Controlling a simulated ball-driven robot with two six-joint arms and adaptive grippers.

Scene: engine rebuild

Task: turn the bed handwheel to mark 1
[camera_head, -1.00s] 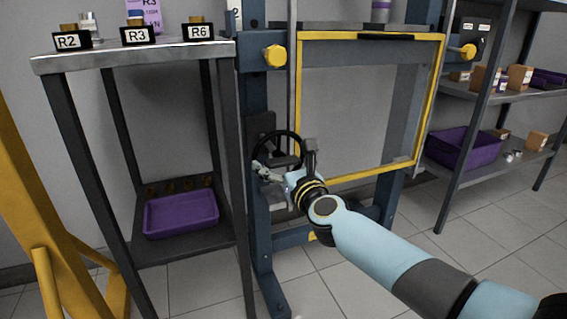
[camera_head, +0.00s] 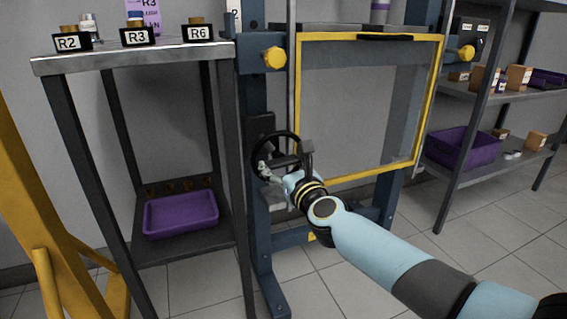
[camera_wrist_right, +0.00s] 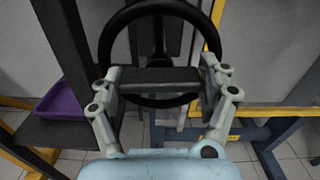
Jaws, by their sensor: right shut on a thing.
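The bed handwheel (camera_head: 257,146) is a black ring with spokes, mounted on the blue press frame's left post. It also shows in the right wrist view (camera_wrist_right: 123,16), where its upper rim and spokes are clear. My right gripper (camera_head: 271,168) is at the wheel's lower part. In the wrist view its two fingers (camera_wrist_right: 160,82) close on either side of a dark grey bar in front of the rim, a part of the handwheel. The fingers hide some of the lower rim. I cannot make out any mark or number by the wheel. My left gripper is not in view.
A grey metal stand (camera_head: 140,60) with tags R2, R3 and R6 is left of the wheel, with a purple tray (camera_head: 181,214) on its lower shelf. A yellow-edged guard (camera_head: 370,174) is right of the wheel. Shelves with a purple bin (camera_head: 462,150) stand farther right.

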